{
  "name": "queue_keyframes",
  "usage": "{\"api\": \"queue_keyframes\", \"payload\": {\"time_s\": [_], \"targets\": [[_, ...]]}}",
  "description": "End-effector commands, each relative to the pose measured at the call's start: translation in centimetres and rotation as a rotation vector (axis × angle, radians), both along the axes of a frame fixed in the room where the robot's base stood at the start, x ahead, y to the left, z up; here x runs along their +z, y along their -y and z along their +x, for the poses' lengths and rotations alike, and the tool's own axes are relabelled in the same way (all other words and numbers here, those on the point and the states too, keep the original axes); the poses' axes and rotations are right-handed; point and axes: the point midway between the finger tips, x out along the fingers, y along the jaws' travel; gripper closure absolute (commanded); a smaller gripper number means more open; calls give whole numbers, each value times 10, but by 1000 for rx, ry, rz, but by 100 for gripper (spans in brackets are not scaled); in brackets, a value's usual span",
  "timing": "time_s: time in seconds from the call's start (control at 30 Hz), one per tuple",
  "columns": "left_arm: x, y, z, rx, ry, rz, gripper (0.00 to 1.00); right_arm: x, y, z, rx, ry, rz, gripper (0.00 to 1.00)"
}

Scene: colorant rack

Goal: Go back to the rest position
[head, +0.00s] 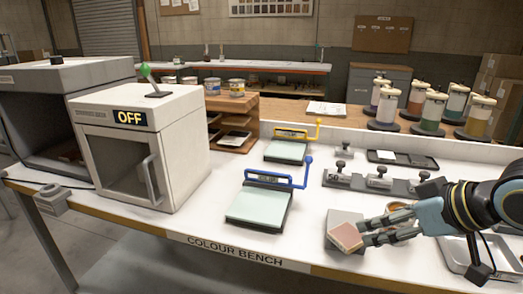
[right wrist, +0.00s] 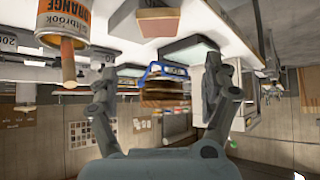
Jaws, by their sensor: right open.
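My right gripper (head: 364,231) is at the right of the head view, low over the front of the white bench. Its fingers are spread, with nothing between them; the right wrist view also shows them apart (right wrist: 160,70). A pinkish-tan block (head: 345,236) lies on a grey pad (head: 343,217) just left of the fingertips. Whether a finger touches the block I cannot tell. The block also shows at the top of the right wrist view (right wrist: 160,22). My left gripper is not in view.
An orange-labelled can (right wrist: 63,22) is close by my right gripper. Two scales (head: 258,207) (head: 286,151) stand mid-bench, a metal tray (head: 458,258) at right. A white cabinet marked OFF (head: 185,150) stands left. Several colorant canisters (head: 433,108) are at the back right.

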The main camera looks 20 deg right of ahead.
Motion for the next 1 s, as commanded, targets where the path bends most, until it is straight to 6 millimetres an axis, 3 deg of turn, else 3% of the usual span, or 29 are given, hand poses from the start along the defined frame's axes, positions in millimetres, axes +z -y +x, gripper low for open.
{"api": "queue_keyframes", "payload": {"time_s": [0.13, 0.33, 0.7, 1.0], "targets": [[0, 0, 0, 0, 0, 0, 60, -12, -13, -20, -6, -44, -16, 18], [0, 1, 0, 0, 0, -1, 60, -36, -39, -81, -55, -189, -85, 18], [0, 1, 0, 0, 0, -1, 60, -41, -57, -184, -213, -461, -164, 18], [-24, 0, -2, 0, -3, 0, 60, -153, -47, -166, -212, -492, -173, 18]]}}
